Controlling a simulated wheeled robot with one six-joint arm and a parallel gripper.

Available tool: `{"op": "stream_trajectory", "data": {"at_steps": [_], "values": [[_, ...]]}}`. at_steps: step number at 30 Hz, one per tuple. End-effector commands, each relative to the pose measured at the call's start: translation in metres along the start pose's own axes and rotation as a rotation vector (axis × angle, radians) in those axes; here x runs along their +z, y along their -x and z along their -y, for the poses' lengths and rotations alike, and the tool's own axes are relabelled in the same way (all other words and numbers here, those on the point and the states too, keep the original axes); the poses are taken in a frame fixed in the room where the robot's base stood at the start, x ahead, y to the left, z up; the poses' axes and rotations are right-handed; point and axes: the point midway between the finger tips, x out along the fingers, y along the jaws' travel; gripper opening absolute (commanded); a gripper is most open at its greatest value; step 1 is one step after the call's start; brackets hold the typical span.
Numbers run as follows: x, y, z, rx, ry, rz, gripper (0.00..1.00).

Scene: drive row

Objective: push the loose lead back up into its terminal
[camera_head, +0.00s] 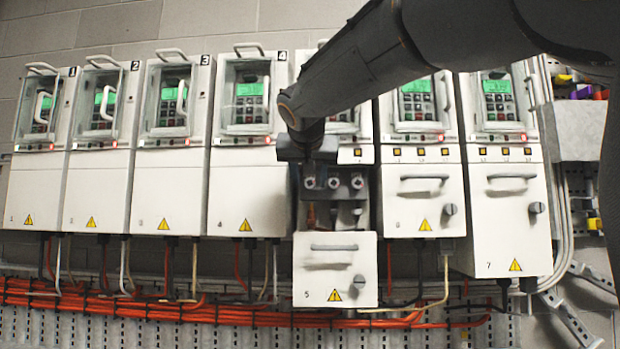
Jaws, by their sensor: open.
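Drive 5 stands in the row with its lower cover (335,285) dropped down, baring a dark terminal compartment. A row of three round terminal screws (357,182) shows across the top of that opening. A brownish lead (311,216) shows below the left terminal; whether its end sits in the terminal is too small to tell. My gripper (309,170) is open at the left side of the opening, in front of the terminal row. Its dark fingers blend with the compartment, so I cannot tell whether they touch the lead. My arm hides much of drive 5's upper part.
Closed drives stand on both sides, the nearest being drive 4 (238,190) and drive 6 (420,195). Drive 6 has a projecting handle and knob (450,209). Orange cables (150,308) run along a tray below. The space before the left drives is clear.

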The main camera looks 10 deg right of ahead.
Motion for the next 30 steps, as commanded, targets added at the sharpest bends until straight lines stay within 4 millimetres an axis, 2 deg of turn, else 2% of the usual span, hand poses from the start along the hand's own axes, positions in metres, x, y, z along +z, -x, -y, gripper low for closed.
{"op": "stream_trajectory", "data": {"at_steps": [3, 11, 18, 30], "values": [[-0.0003, -0.0062, -0.0008, 0.001, -0.001, 0.0, 0.42], [0.0, -0.0073, -0.001, 0.001, -0.001, 0.0, 0.42], [0.0001, -0.0072, -0.0012, 0.001, -0.001, 0.0, 0.01], [0.0008, -0.0074, 0.0, 0.017, 0.038, 0.0, 0.0]]}}
